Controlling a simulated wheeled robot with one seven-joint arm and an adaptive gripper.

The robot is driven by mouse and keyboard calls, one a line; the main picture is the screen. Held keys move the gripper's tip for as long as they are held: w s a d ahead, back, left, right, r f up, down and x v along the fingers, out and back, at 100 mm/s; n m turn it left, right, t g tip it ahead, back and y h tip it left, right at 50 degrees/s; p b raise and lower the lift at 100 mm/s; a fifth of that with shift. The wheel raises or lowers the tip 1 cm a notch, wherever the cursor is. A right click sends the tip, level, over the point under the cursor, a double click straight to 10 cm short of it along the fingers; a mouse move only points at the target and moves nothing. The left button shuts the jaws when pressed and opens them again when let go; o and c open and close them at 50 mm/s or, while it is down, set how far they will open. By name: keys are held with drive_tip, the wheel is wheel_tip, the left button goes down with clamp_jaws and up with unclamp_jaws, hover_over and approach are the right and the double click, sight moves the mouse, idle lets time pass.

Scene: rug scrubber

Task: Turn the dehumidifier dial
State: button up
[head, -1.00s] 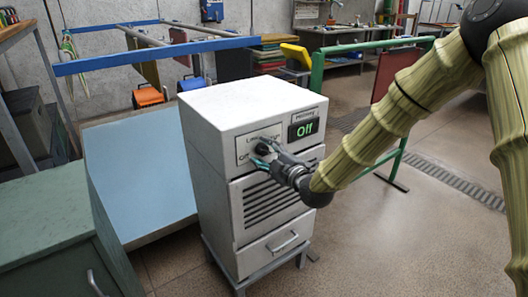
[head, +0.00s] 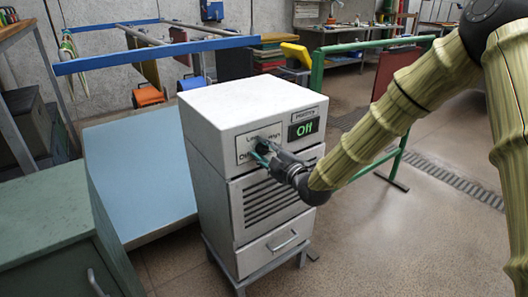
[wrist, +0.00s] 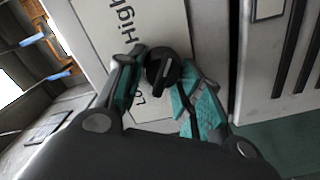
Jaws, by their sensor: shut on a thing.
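The dehumidifier (head: 207,180) is a white cabinet on a metal stand in the middle of the head view. Its small display (head: 303,129) reads "Off". The black dial (wrist: 163,68) sits on a pale label plate (wrist: 108,25) with "High" and "Lo..." lettering, seen turned sideways in the wrist view. My gripper (head: 262,152) is at this plate, with its teal-padded fingers on both sides of the dial. In the wrist view my gripper (wrist: 160,82) is closed on the dial. In the head view the fingers hide most of the dial.
Below the dial are a dark slatted vent (head: 272,193) and a drawer with a handle (head: 283,243). A green cabinet (head: 45,225) stands at the front left, and a blue sloped panel (head: 140,175) is beside the dehumidifier. A green rail (head: 316,75) is behind my arm.

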drive_tip(key=m, duration=0.6)
drive_tip(key=shift+w+d+r, duration=0.1)
drive_tip(key=shift+d+r, duration=0.05)
drive_tip(key=m, duration=0.5)
drive_tip(key=shift+w+d+m+b, duration=0.15)
drive_tip(key=shift+d+m+b, duration=0.05)
drive_tip(key=shift+m+b, duration=0.15)
drive_tip(key=m, duration=0.6)
drive_tip(key=shift+w+d+m+b, duration=0.15)
drive_tip(key=shift+d+m+b, duration=0.1)
drive_tip(key=shift+b, duration=0.15)
drive_tip(key=m+b, duration=0.1)
drive_tip(key=m, duration=0.4)
drive_tip(key=shift+f, duration=0.2)
drive_tip(key=o, duration=0.9)
drive_tip(key=shift+o, duration=0.2)
